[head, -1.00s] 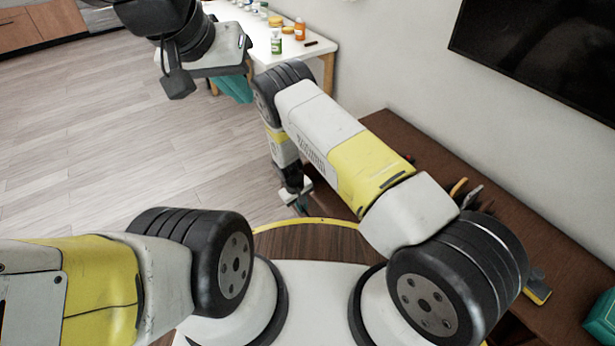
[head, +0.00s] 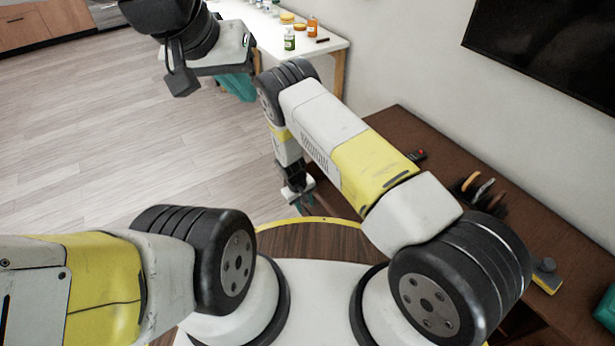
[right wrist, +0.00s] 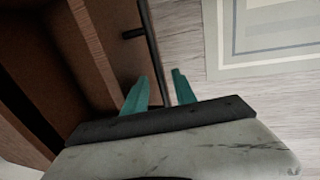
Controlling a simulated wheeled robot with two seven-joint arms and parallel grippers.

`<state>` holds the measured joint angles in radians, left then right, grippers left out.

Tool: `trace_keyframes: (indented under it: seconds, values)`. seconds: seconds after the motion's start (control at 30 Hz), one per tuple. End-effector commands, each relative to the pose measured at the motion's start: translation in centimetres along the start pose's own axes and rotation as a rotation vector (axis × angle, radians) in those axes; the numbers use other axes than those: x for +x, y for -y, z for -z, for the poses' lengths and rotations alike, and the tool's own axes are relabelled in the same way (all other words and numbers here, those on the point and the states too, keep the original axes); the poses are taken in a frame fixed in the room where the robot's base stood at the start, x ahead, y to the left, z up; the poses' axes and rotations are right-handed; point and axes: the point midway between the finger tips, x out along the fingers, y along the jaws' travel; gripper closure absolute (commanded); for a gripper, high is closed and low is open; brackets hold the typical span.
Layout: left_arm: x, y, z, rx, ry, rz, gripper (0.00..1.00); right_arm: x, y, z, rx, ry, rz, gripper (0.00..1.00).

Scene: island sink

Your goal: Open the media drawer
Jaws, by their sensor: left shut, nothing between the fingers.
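The brown media cabinet (head: 400,125) stands along the wall at right in the head view. In the right wrist view its wooden drawer front (right wrist: 115,55) carries a dark bar handle (right wrist: 150,45). A dark recess shows behind the front's edge, so the drawer seems partly pulled out. My right gripper (right wrist: 160,92) has its teal fingers apart, one on each side of the bar; contact cannot be told. In the head view my right gripper (head: 299,200) is small and low beside the cabinet. My left gripper (head: 237,86) is shut and empty, raised above the floor.
A white table (head: 330,44) with several bottles stands beyond my arms. A dark screen (head: 550,45) hangs on the wall. Small tools (head: 475,185) lie on the cabinet top. Wood floor (head: 90,120) is clear at left. A rug (right wrist: 265,35) lies near the drawer.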

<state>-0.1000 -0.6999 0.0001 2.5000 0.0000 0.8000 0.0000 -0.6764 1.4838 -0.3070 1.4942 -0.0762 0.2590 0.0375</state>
Motion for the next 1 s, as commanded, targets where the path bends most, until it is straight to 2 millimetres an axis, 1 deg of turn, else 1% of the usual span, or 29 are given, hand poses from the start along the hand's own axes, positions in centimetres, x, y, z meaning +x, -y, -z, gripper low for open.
trace_keyframes:
  seconds: [0.27,0.37,0.6,0.7,0.83,1.0]
  values:
    - [0.0,0.0,0.0,0.0,0.0,0.0,1.0,-0.2,0.0,0.0,0.0,0.0,0.0,0.67]
    - [0.0,0.0,0.0,0.0,0.0,0.0,1.0,-1.2,0.0,0.1,0.0,-0.002,0.0,0.67]
    - [0.0,0.0,0.0,0.0,0.0,0.0,1.0,-5.4,0.0,0.1,-0.001,-0.003,0.0,0.67]
    - [0.0,0.0,0.0,0.0,0.0,0.0,1.0,-6.7,0.0,0.1,-0.001,-0.001,0.0,0.67]
    - [0.0,0.0,0.0,0.0,0.0,0.0,1.0,-7.6,0.1,0.0,-0.001,0.0,0.0,0.67]
    - [0.0,0.0,0.0,0.0,0.0,0.0,1.0,-7.8,0.1,0.0,-0.001,0.0,0.0,0.67]
